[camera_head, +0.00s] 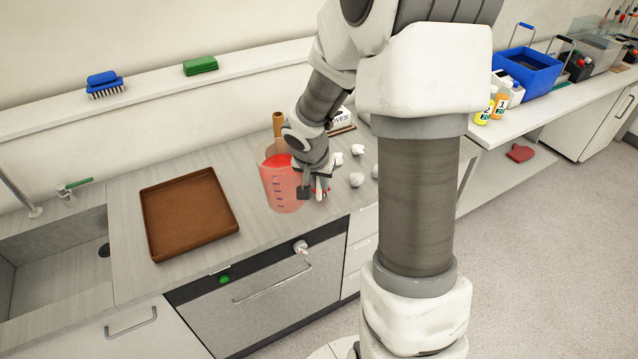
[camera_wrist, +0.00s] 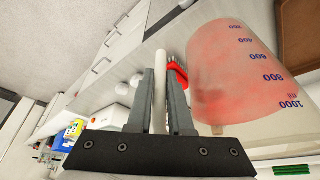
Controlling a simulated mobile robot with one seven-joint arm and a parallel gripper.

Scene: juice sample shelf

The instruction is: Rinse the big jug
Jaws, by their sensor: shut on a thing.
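The big jug (camera_head: 279,187) is clear plastic with measuring marks and a red tint inside. It is upright at the worktop, right of the brown tray; I cannot tell whether its base touches the surface. My gripper (camera_head: 312,193) is at its right side. In the wrist view, the jug (camera_wrist: 240,75) shows blue marks up to 1000 ml and red smears. There my gripper (camera_wrist: 160,100) is shut on an upright pale bar (camera_wrist: 160,75) that looks like the jug's handle. The handle's joins are hidden. The sink (camera_head: 60,260) with its green-levered tap (camera_head: 75,185) is at the far left.
A brown tray (camera_head: 188,252) lies between jug and sink. A brown cylinder (camera_head: 278,124) stands behind the jug, and white lumps (camera_head: 356,180) lie to its right. A red bristled thing (camera_wrist: 178,74) is close by. A blue brush (camera_head: 105,84) and green block (camera_head: 200,65) sit on the ledge.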

